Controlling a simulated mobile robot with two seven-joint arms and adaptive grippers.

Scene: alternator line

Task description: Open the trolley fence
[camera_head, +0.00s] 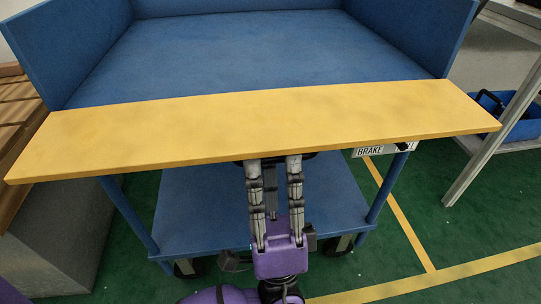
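The trolley fence (250,125) is a yellow board across the front of the blue trolley (230,45). Its near edge looks wider than its far edge, so it leans out towards me or lies flat; I cannot tell the exact angle. My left gripper (273,162) is below the middle of the fence's near edge, pointing up at it. Its two fingers stand apart, and their tips are hidden at or under the board. A dark part shows beside the fingers under the edge; I cannot tell what it is or whether they touch it. My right gripper is out of view.
A white BRAKE label (370,152) with a dark part beside it sits under the fence's right half. The trolley's lower shelf (200,205) is empty where visible. Wooden slats (15,115) stand close at left. A bench leg (495,140) and a blue bin (520,130) are at right.

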